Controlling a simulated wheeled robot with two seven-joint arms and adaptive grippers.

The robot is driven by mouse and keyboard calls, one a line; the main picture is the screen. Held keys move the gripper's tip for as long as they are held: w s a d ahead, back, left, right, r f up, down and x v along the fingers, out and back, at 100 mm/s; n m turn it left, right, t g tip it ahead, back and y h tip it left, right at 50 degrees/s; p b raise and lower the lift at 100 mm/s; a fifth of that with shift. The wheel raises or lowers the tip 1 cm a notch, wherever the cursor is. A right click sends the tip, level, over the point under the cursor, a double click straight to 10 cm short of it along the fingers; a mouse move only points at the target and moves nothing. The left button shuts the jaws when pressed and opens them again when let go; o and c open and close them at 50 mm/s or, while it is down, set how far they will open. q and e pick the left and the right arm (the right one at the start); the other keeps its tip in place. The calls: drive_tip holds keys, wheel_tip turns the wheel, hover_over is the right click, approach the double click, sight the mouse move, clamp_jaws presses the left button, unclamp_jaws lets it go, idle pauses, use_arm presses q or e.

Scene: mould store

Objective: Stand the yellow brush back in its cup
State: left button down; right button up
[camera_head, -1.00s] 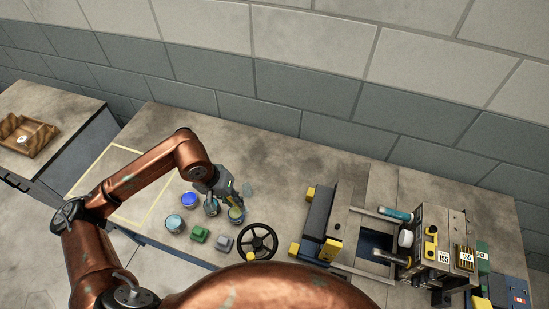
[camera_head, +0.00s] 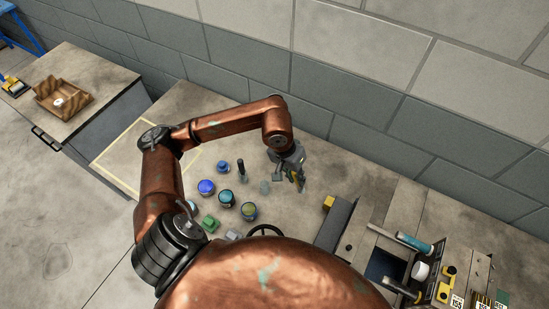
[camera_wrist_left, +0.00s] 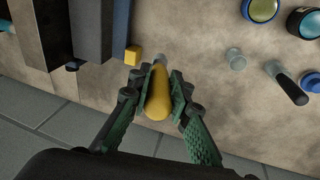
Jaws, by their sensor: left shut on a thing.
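My left gripper (camera_head: 292,180) is shut on the yellow brush (camera_head: 299,184) and holds it over the back of the bench. In the left wrist view the fingers (camera_wrist_left: 157,90) close on both sides of the thick yellow handle (camera_wrist_left: 157,98); a grey end shows past it. A small clear grey cup (camera_head: 264,187) stands on the bench just left of the gripper, apart from the brush. It also shows in the left wrist view (camera_wrist_left: 236,60), with nothing visible standing in it. My right gripper is not in view.
A black handwheel (camera_head: 265,231) is at the front. The wall rises behind.

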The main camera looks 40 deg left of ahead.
use_arm(q)
drive_tip(key=shift+w+a+r+n+p, duration=0.25)
drive_tip(key=shift+w+r+n+p, duration=0.3)
drive_tip(key=shift+p, duration=0.35)
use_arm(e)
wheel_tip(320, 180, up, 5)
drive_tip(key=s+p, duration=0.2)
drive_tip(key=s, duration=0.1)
use_arm(q)
drive_tip(key=a+f+n+g+y+p, duration=0.1)
drive_tip(key=a+f+n+y+p, duration=0.1)
drive_tip(key=a+n+p, duration=0.9)
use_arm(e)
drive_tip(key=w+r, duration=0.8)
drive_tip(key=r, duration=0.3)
use_arm(q)
wheel_tip(320, 180, down, 12)
drive_tip(key=s+a+b, duration=0.1)
drive_tip(key=a+b, duration=0.1)
drive_tip(key=b, duration=0.5)
drive_tip(key=shift+f+m, duration=0.15)
drive_tip(key=shift+m, duration=0.2)
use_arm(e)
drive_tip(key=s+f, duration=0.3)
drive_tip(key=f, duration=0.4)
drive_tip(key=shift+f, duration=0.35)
